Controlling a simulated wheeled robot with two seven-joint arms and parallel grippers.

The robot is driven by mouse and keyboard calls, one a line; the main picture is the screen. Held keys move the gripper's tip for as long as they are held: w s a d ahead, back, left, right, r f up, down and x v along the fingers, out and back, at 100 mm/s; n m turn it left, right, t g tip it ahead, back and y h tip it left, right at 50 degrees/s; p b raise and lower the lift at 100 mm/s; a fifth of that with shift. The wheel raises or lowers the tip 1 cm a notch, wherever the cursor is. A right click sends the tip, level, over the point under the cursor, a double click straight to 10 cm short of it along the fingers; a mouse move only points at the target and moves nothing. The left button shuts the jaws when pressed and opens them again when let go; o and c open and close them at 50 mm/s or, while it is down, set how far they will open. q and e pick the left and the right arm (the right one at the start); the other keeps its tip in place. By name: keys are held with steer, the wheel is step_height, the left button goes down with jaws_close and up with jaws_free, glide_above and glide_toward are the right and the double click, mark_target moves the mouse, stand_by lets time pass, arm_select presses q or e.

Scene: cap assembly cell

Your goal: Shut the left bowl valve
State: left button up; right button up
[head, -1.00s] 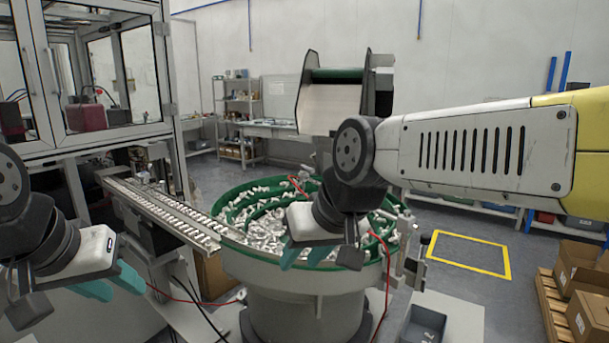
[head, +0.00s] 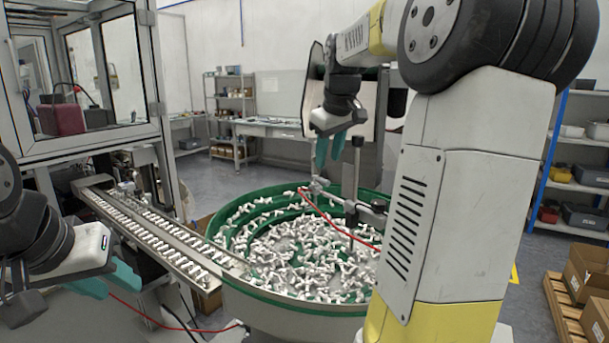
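The round bowl feeder (head: 290,302) has a green inner wall and is full of small white parts. A red air hose (head: 330,222) crosses the bowl from a small metal fitting (head: 318,186) at the far rim. Another red hose runs to a small fitting (head: 243,327) low at the bowl's near left. I cannot tell which fitting is the left bowl valve, or its handle position. My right gripper (head: 331,151) is above the far rim, fingers down and apart, empty. My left gripper (head: 108,281) is at lower left, beside the bowl, fingers apart and empty.
A metal linear track (head: 150,230) leads from the bowl toward the glazed machine cabinet (head: 75,155) at left. A dark upright post (head: 351,180) and clamp stand at the bowl's far rim. Cardboard boxes (head: 590,265) sit on a pallet at right. My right arm hides the bowl's right side.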

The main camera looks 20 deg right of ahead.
mark_target(325, 181)
steer(key=x, duration=0.6)
steer(key=shift+w+f, duration=0.1)
steer(key=shift+f, duration=0.3)
jaws_close()
